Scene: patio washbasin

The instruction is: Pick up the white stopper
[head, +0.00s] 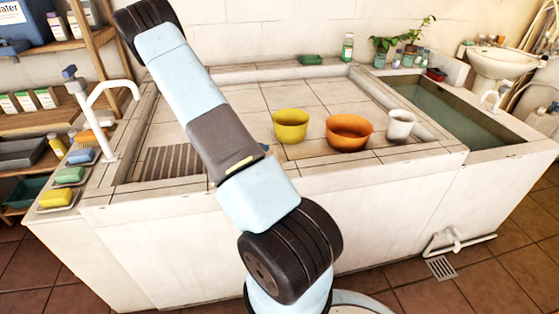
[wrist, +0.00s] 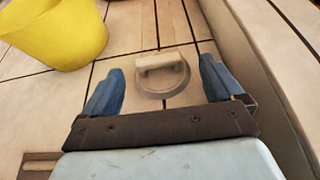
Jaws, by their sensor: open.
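The white stopper (wrist: 160,62) shows in the wrist view as a small cream-white bar with a greyish ring, lying on the tiled surface. My gripper (wrist: 162,84) is open, with one blue finger to each side of the stopper and the fingertips close to its level in the picture. Nothing is held, and I cannot tell how high the fingers are above the tiles. In the head view the stopper does not show, and my arm hides most of my gripper.
A yellow bowl (head: 291,126) stands on the tiled basin; it also shows in the wrist view (wrist: 55,30), left of my gripper. An orange bowl (head: 349,132) and a white mug (head: 400,125) stand further right. A raised ledge (wrist: 245,60) runs close along the right in the wrist view.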

